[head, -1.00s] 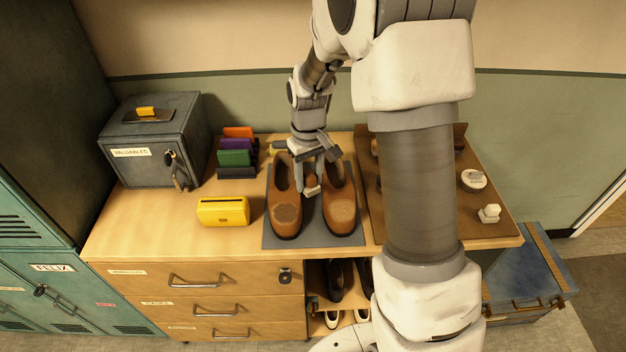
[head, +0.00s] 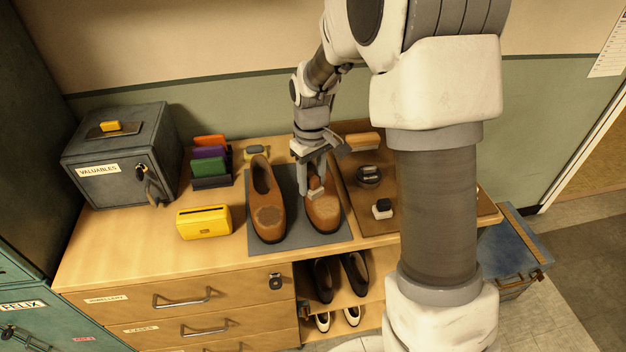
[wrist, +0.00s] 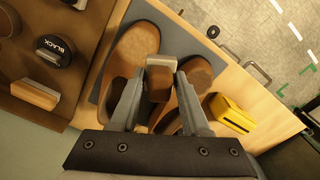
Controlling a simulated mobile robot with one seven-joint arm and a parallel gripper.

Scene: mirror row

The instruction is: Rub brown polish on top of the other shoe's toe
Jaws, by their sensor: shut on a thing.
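Two brown shoes stand side by side on a grey mat (head: 292,235): the left shoe (head: 265,185) and the right shoe (head: 323,218). The left shoe's toe has a darker, dull patch. In the wrist view the right shoe (wrist: 137,45) is left of the left shoe (wrist: 197,75). My gripper (head: 315,188) is shut on a small brown applicator with a pale end (wrist: 159,78). The applicator is over the right shoe, just behind its toe. I cannot tell whether it touches the leather. My fingers hide part of the right shoe.
A brown tray (head: 352,212) on the right holds a dark tin marked BLACK (wrist: 55,50), a wooden brush (head: 362,140) and a small pale-topped applicator (head: 382,208). A yellow box (head: 204,221) stands left of the shoes, with a grey valuables box (head: 120,155) behind.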

